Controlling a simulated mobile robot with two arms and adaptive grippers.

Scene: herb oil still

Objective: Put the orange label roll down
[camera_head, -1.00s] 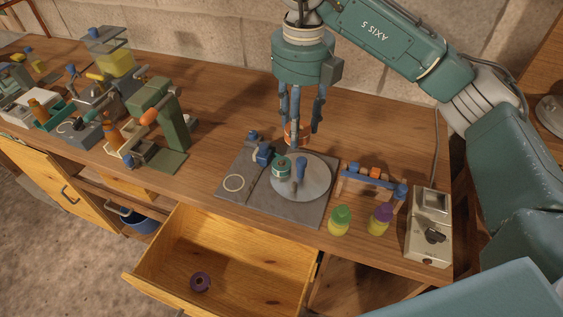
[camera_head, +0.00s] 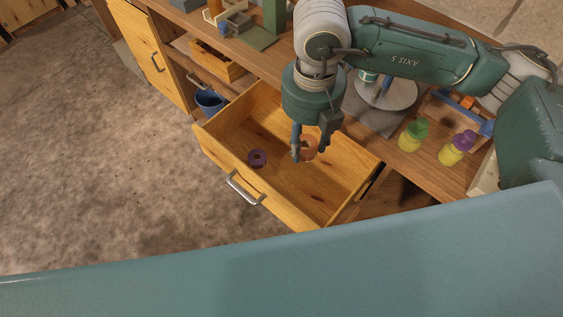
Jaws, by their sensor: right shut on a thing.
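The orange label roll (camera_head: 309,150) is between the fingers of my right gripper (camera_head: 308,150), which is shut on it. The fingers point down over the open wooden drawer (camera_head: 230,160). They partly hide the roll, and I cannot tell how high above the drawer floor it hangs. My left gripper is out of view.
A grey round plate (camera_head: 388,95) stands on the worktop behind. A green-capped bottle (camera_head: 413,135) and a purple-capped bottle (camera_head: 457,147) stand to the right. A blue bucket (camera_head: 210,101) is left of the drawer.

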